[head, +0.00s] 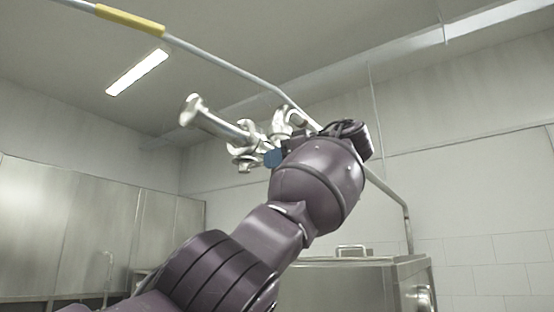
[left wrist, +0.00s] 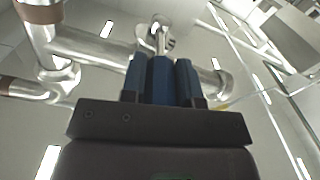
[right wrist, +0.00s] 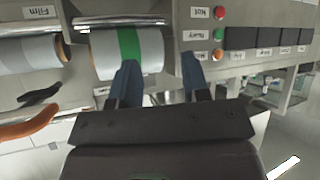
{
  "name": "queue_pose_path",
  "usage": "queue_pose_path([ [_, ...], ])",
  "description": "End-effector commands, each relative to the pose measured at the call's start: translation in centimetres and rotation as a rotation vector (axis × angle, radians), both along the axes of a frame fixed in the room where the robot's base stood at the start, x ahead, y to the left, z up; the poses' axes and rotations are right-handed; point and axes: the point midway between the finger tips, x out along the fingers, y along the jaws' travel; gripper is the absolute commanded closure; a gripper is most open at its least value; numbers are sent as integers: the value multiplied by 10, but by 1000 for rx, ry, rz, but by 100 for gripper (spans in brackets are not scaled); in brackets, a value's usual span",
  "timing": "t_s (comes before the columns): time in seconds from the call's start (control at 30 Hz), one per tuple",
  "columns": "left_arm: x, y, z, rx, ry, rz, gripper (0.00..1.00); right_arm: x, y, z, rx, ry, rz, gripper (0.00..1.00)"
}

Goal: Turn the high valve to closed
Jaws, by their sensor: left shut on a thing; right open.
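The high valve (head: 245,140) is bright metal pipework near the ceiling in the head view, partly hidden by my left arm. In the left wrist view its pipes (left wrist: 95,47) run across the top left, with a metal lever (left wrist: 160,38) at the centre. My left gripper (left wrist: 160,82) is shut on the lever's blue grip, which lies between its blue fingers. In the head view the left gripper (head: 273,157) is mostly hidden, with a bit of blue showing beside the valve. My right gripper (right wrist: 160,85) is open and empty, well away from the valve.
A rail with a yellow sleeve (head: 130,20) runs above the valve. A steel cabinet (head: 335,285) stands below right. In the right wrist view, a roll with a green band (right wrist: 130,50), labelled buttons (right wrist: 218,34) and an orange handle (right wrist: 30,124) are near the right gripper.

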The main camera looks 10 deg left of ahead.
Motion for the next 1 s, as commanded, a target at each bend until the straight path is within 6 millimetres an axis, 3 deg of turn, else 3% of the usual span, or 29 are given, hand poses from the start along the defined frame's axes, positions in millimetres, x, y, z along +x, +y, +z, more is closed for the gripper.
queue_pose_path([
  [0.5, -1, 1, 3, 4, -6, 9, 100, 0, 0, 1, 0, 0, 0, 57],
  [0.53, -1, 1, 3, 4, -6, 9, 67, 0, 0, 1, 0, 0, 0, 57],
  [0.67, -1, 0, 2, 3, -4, 9, 47, 0, 0, 1, -1, 0, 1, 57],
  [1.0, 0, 0, 1, 1, 0, 9, 46, 0, 0, 0, -1, 0, 1, 57],
])
